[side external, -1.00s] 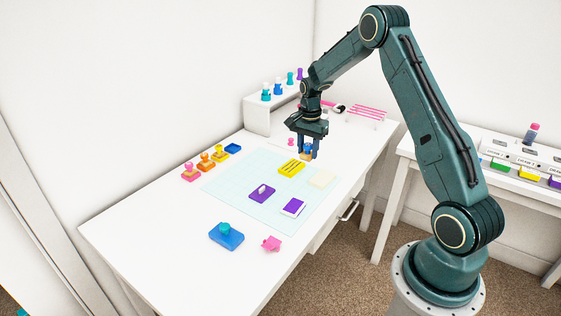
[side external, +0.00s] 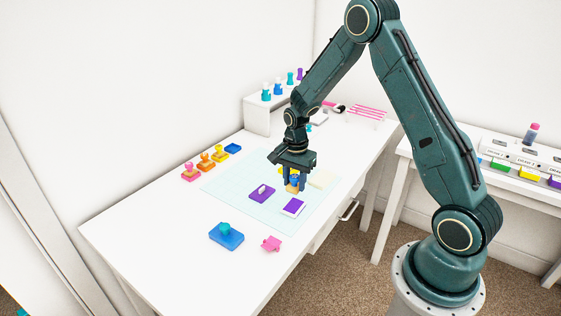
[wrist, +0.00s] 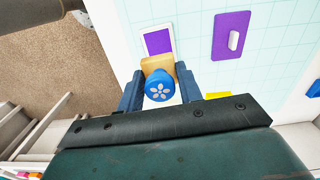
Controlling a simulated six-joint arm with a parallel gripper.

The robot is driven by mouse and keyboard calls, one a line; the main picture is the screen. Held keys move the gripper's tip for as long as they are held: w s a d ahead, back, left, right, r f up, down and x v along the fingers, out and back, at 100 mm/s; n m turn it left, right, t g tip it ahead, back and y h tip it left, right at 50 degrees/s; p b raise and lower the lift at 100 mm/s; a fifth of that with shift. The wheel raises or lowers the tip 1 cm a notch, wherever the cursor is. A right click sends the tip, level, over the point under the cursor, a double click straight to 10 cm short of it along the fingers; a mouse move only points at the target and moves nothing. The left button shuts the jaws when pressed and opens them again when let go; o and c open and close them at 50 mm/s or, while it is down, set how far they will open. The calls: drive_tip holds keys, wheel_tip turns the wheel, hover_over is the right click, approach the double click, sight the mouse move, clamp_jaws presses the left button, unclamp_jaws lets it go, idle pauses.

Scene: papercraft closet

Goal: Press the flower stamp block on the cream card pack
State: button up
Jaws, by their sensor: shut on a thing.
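The flower stamp block (wrist: 158,88) has a blue round top with a white flower and a tan wooden base. My gripper (side external: 294,185) is shut on it, with one finger on each side in the wrist view. The block also shows between my fingers in the side view (side external: 291,189), over the mat. I cannot tell its exact height. The cream card pack (side external: 323,179) lies flat on the mat, to the right of my gripper. In the wrist view I cannot make the cream pack out clearly; my gripper hides much of the mat.
A purple-and-white card pack (side external: 293,206) lies just in front of the block. A purple piece with a white grip (side external: 262,193) is to its left. A yellow pack (wrist: 219,95) is partly hidden behind my gripper. A blue stamp pad (side external: 227,237) and pink piece (side external: 271,244) lie in front.

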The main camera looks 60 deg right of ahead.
sight(294, 193)
drive_tip(key=shift+f, duration=2.3)
drive_tip(key=shift+f, duration=0.75)
idle(1.1)
drive_tip(key=shift+r, duration=0.65)
drive_tip(key=shift+f, duration=0.75)
idle(1.5)
drive_tip(key=shift+r, duration=0.2)
drive_tip(key=shift+r, duration=0.5)
drive_tip(key=shift+r, duration=0.1)
